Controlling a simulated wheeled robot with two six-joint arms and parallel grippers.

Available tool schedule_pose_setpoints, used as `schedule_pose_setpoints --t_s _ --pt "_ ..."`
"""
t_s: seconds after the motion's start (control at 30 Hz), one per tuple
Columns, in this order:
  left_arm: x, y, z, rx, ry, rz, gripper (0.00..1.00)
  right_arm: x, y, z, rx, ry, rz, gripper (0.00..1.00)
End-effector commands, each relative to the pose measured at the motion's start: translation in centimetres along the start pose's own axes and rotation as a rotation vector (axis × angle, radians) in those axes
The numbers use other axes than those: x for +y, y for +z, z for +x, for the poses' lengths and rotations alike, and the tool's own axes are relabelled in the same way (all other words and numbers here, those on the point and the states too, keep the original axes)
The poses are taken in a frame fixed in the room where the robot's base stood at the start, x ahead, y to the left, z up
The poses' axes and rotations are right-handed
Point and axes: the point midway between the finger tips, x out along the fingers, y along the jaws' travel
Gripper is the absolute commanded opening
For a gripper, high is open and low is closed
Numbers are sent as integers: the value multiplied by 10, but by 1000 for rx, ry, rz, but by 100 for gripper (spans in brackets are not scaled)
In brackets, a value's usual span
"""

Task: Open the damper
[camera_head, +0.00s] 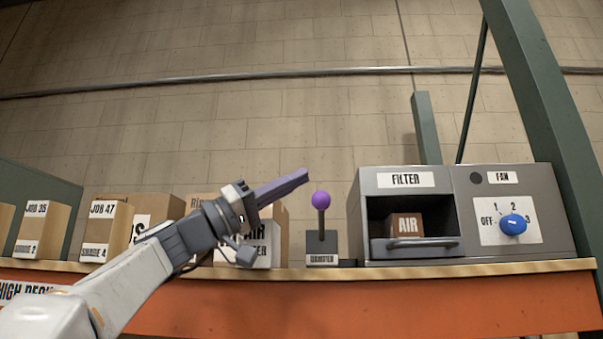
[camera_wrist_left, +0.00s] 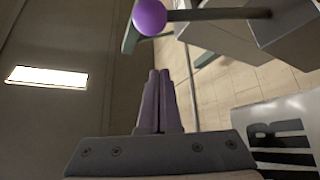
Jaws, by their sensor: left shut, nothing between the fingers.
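The damper is a lever with a purple ball knob (camera_head: 321,200) on a grey stem, standing upright on a dark base labelled DAMPER (camera_head: 322,259) on the shelf. The knob also shows at the top of the left wrist view (camera_wrist_left: 150,17), with its stem running to the right. My left gripper (camera_head: 305,175) has long purple fingers, shut and empty. It is just left of the knob and a little higher in the head view, apart from it. The closed fingers (camera_wrist_left: 159,75) point toward the knob in the wrist view, with a gap between. My right gripper is not in view.
A grey filter box (camera_head: 404,180) with an AIR carton (camera_head: 406,224) inside stands right of the damper. Beside it is a fan panel with a blue dial (camera_head: 513,224). Cardboard boxes (camera_head: 110,225) stand along the shelf at left. A green post (camera_head: 545,90) rises at right.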

Motion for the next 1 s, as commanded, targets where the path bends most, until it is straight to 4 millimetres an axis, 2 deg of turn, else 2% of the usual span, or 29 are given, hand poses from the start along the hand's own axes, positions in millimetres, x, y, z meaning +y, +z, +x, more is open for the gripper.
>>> schedule_pose_setpoints --t_s 0.03,0.1,0.4,1.0 --pt "3 -2 13 -3 1 -4 0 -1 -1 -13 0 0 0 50" --pt "-1 10 2 0 -3 -2 0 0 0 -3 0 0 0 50" --pt "0 33 -6 0 -2 -1 0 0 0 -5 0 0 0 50" --pt "-1 41 -8 -2 6 4 0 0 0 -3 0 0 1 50"
